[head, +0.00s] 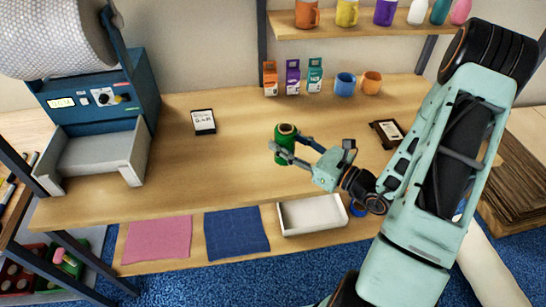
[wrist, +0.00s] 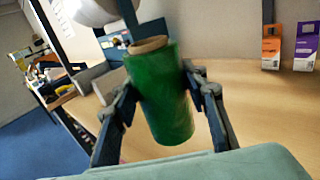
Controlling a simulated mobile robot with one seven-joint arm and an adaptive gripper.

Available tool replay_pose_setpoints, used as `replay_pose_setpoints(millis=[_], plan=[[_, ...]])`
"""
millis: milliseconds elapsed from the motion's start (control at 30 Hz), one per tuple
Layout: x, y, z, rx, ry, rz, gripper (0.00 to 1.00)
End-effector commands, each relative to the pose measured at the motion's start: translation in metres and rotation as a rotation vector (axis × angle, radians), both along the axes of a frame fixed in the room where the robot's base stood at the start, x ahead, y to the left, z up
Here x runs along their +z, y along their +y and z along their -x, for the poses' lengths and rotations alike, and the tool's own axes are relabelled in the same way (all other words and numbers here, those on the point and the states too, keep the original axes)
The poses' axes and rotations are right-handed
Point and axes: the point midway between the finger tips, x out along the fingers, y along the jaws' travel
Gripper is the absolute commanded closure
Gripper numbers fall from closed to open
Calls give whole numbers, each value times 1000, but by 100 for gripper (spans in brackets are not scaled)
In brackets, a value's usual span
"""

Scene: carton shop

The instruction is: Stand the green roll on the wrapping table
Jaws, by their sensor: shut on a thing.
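The green roll (head: 284,146) is a short green cylinder with a brown cardboard core at its top. My gripper (head: 288,157) is shut on it, over the middle of the wooden wrapping table (head: 200,166). In the wrist view the green roll (wrist: 162,95) sits between the two dark fingers of my gripper (wrist: 165,95), with its core end up and the roll leaning a little in the picture. The roll's lower end is partly hidden by my gripper in the head view. I cannot tell whether its base touches the table.
A blue machine (head: 100,105) with a bubble-wrap roll (head: 55,38) stands at the left. A dark device (head: 386,133) lies right of my gripper.

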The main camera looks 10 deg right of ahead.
Motion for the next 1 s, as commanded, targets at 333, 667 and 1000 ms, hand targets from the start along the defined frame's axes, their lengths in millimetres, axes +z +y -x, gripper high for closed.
replay_pose_setpoints(millis=[333, 667, 1000], plan=[[-15, -16, 12, -233, 5, 12, 91], [-25, -18, 3, -243, -3, 17, 91], [-28, -16, -7, -243, -1, 16, 91]])
